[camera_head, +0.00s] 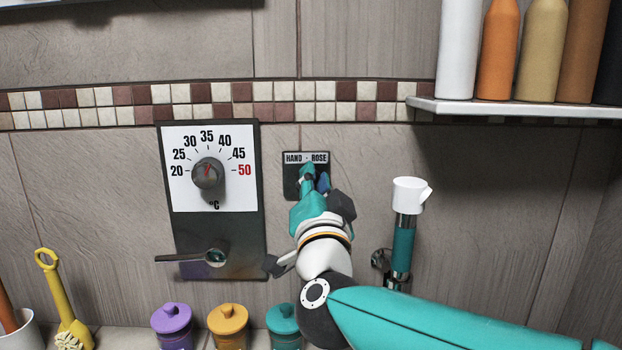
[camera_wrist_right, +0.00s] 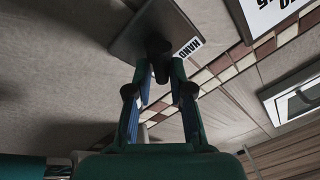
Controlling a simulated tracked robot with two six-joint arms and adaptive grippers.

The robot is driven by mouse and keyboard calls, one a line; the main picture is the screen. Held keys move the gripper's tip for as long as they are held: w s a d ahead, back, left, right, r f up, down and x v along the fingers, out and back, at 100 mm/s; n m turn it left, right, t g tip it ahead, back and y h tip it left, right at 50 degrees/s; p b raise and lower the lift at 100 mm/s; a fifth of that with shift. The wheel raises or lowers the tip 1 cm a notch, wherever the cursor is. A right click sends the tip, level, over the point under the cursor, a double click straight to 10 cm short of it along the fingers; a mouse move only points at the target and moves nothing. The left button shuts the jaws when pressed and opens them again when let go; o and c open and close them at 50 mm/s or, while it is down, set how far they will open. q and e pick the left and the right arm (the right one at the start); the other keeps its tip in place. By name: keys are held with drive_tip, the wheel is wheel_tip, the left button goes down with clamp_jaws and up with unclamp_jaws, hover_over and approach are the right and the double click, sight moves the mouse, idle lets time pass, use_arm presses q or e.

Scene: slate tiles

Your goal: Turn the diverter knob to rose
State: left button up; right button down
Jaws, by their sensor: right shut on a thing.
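The diverter plate (camera_head: 291,180) is a small dark panel on the tiled wall, labelled HAND at left and ROSE at right. My right gripper (camera_head: 314,174) reaches up to it and covers the knob in the head view. In the right wrist view the dark diverter knob (camera_wrist_right: 157,46) stands out from the plate (camera_wrist_right: 143,32), between the fingertips of my right gripper (camera_wrist_right: 159,70). The gripper is shut on the knob. Which label the knob points to cannot be told. My left gripper is not in view.
Left of the plate is a temperature panel (camera_head: 252,225) with a dial (camera_head: 207,174) and a lever (camera_head: 185,258). A hand shower (camera_head: 404,240) hangs to the right. A shelf (camera_head: 520,108) holds several bottles. Lidded jars (camera_head: 228,322) and a yellow brush (camera_head: 60,295) stand below.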

drive_tip(key=shift+a+f, duration=0.45)
drive_tip(key=shift+a, duration=0.05)
drive_tip(key=c, duration=1.1)
unclamp_jaws()
drive_tip(key=shift+a, duration=0.15)
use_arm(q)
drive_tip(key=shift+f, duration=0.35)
use_arm(e)
drive_tip(key=v, duration=1.2)
drive_tip(key=shift+d+r, duration=0.3)
